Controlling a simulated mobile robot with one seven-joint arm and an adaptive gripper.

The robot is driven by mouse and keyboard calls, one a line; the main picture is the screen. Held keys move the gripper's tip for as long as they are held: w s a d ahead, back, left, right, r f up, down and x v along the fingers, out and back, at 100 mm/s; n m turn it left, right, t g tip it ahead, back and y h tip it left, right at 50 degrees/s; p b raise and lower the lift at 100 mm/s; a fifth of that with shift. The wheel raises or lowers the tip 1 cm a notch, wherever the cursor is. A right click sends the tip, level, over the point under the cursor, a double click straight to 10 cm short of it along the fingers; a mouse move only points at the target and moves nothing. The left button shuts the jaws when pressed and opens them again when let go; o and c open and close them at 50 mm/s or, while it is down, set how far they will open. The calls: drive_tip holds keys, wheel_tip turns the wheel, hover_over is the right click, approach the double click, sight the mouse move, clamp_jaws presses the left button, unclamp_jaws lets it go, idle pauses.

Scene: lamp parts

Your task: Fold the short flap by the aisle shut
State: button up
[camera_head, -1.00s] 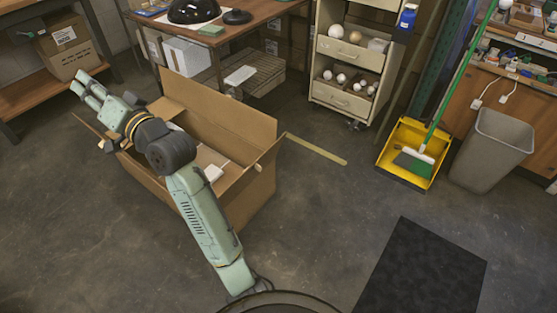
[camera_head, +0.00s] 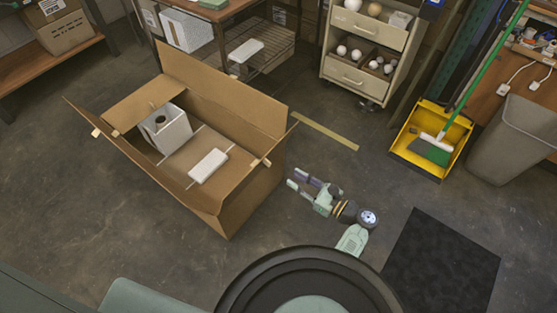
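An open cardboard box (camera_head: 256,195) stands on the floor left of centre. Its right short flap (camera_head: 258,172) faces the open floor and the yellow floor strip; it shows as a narrow, steep panel, not lying over the opening. The left short flap (camera_head: 145,100) leans inward over the box's left end. The far long flap (camera_head: 220,92) stands up, and the near long flap (camera_head: 130,155) slants outward. My gripper (camera_head: 294,178) is right of the box, apart from it, its fingers pointing left at the right end. The two fingers look parted, with nothing between them.
Inside the box are a white block with a dark hole (camera_head: 168,128) and a small white carton (camera_head: 208,165). A yellow strip (camera_head: 328,132) lies on the floor. A drawer cart (camera_head: 360,60), yellow dustpan (camera_head: 425,150), grey bin (camera_head: 515,140) and black mat (camera_head: 445,265) stand or lie right.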

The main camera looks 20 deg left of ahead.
drive_tip(key=p+x, duration=0.1)
drive_tip(key=x, duration=0.9)
drive_tip(key=shift+c, duration=0.4)
clamp_jaws()
